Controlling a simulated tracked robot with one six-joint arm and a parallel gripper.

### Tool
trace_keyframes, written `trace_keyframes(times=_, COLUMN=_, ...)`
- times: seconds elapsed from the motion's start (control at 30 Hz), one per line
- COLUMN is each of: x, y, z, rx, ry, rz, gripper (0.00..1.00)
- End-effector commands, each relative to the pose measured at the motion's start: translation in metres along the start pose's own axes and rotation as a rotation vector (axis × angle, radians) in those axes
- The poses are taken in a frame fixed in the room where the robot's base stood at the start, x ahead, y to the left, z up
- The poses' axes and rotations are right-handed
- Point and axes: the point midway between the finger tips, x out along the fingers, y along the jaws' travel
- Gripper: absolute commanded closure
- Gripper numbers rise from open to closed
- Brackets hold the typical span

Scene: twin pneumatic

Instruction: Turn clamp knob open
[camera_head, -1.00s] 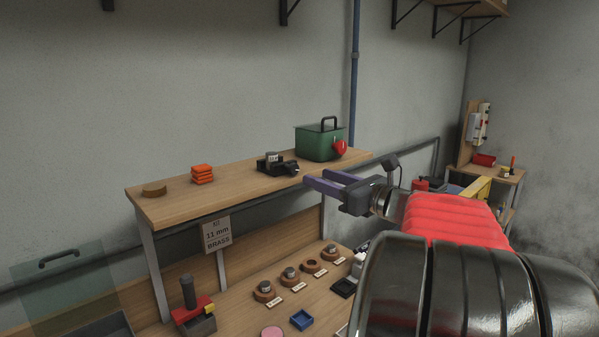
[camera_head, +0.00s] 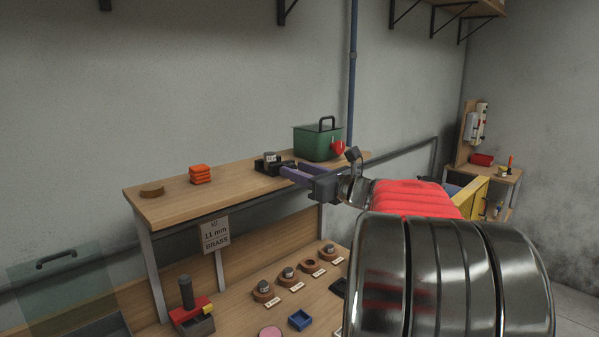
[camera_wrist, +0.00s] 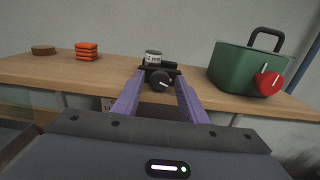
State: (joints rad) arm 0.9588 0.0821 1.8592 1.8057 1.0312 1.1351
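The clamp is a small black block with a grey labelled cylinder on top (camera_wrist: 153,57), standing on the wooden shelf. Its round black knob (camera_wrist: 160,82) with a pale pointer line faces my gripper (camera_wrist: 160,92). My gripper's two purple fingers are spread apart, with the knob showing between their far ends in the wrist view. I cannot tell whether they touch it. In the head view my gripper (camera_head: 290,174) is at the shelf's front edge, its fingers pointing at the clamp (camera_head: 268,166) and partly covering its right side.
A green box with a black handle (camera_head: 317,143) and red knob (camera_head: 337,147) stands right of the clamp. Orange stacked pads (camera_head: 200,174) and a brown disc (camera_head: 151,191) lie left on the shelf.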

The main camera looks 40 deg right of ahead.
Motion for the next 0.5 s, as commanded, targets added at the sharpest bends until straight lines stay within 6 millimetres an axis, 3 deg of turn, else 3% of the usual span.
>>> trace_keyframes(times=0.5, x=-0.0003, y=0.0000, z=-0.0001, rx=0.000, ry=0.000, rz=0.000, gripper=0.97)
